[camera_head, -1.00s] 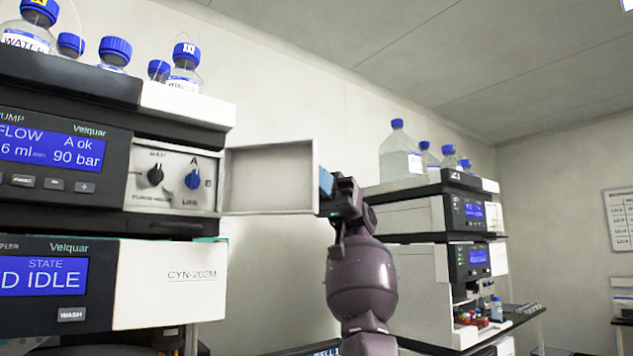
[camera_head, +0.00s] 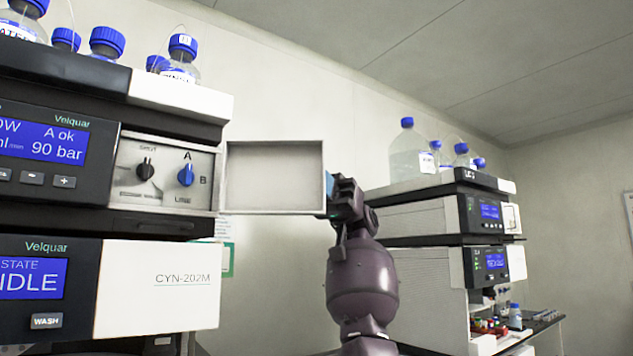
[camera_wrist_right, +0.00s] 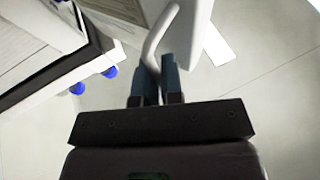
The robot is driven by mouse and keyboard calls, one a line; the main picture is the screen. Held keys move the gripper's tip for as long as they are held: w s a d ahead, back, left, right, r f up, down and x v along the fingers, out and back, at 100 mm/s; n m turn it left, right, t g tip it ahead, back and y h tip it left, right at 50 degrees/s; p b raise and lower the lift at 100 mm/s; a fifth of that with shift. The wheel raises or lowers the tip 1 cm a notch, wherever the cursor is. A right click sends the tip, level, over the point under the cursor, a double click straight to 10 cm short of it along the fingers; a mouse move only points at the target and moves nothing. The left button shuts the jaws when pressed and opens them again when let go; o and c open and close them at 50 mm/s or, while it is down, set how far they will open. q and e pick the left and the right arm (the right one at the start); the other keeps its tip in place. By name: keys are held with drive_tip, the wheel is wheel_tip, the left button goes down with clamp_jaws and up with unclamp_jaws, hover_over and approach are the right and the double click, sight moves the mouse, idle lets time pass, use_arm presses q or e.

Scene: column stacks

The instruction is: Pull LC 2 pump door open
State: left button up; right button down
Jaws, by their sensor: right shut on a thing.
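The pump door (camera_head: 275,178) is a pale, shallow, rimmed panel on the near left stack. It stands swung open to the right of the pump module, its inner face toward me. The bay beside it is uncovered and shows a black knob (camera_head: 146,170) and a blue knob (camera_head: 186,175). My right gripper (camera_head: 330,188) is at the door's free edge. In the right wrist view its blue fingers (camera_wrist_right: 159,78) are shut on a white curved handle (camera_wrist_right: 156,45). The head view hides this grip behind the door's edge. My left gripper is not in view.
Blue-capped bottles (camera_head: 107,43) stand on top of the near stack. A white module marked CYN-202M (camera_head: 160,290) sits below the pump. A second instrument stack (camera_head: 420,215) with bottles stands right of my arm. A bare wall is behind the door.

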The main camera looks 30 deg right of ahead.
drive_tip(key=shift+a, duration=0.1)
drive_tip(key=c, duration=1.6)
unclamp_jaws()
drive_tip(key=shift+a, duration=0.1)
drive_tip(key=b+v, duration=0.1)
drive_tip(key=v, duration=1)
drive_tip(key=shift+a+r, duration=0.1)
drive_tip(key=shift+r, duration=0.05)
